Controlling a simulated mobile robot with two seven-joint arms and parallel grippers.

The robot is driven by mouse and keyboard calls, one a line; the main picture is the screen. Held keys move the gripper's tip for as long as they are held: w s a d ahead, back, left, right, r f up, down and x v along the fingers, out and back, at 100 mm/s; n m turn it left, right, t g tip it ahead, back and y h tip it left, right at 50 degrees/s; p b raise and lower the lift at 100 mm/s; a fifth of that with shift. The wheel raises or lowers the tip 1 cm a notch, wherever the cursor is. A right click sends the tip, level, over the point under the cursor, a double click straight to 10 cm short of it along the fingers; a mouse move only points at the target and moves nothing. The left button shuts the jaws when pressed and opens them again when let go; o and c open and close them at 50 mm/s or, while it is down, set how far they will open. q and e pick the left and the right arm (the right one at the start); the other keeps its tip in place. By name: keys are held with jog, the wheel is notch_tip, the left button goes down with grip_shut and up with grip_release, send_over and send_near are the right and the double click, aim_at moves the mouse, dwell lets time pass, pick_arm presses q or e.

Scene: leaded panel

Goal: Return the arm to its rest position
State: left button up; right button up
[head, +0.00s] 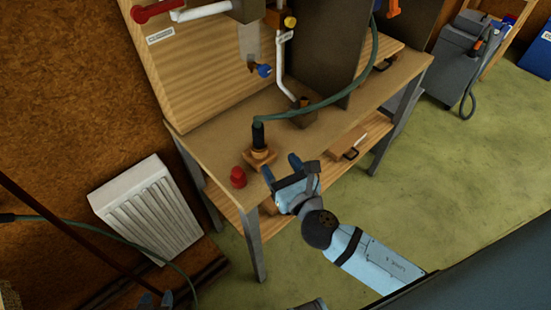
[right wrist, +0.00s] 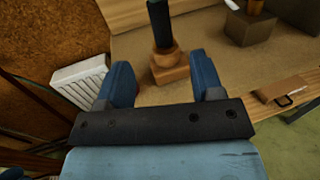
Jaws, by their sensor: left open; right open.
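My right gripper (head: 281,167) is open and empty at the front edge of the wooden workbench (head: 207,123). A black upright cylinder (head: 258,135) with a green hose stands on a small orange-brown wooden block (head: 259,157) just beyond its fingertips. In the right wrist view, the block (right wrist: 169,70) shows between and beyond the two blue fingers (right wrist: 160,75), and no contact is visible. My left gripper (head: 156,299) is open at the bottom left of the head view, mostly cut off by the frame edge.
A red cap-like piece (head: 238,177) sits on the bench left of the block. A white radiator (head: 147,209) stands at the left wall. A green hose (head: 345,92) arches over the bench.

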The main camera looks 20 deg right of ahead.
dwell(0.5)
jog(key=s+d+f+m+g+p, duration=0.1)
jog(key=s+f+m+g+p, duration=0.2)
jog(key=m, duration=1.4)
jog(key=s+d+f+m+g+y+p, duration=0.1)
jog(key=s+f+m+g+p, duration=0.2)
jog(key=s+f+m, duration=0.6)
jog(key=m+g, duration=0.1)
jog(key=m, duration=0.7)
jog(key=shift+s+f+y, duration=0.25)
jog(key=shift+f+y, duration=0.05)
jog(key=shift+d, duration=0.1)
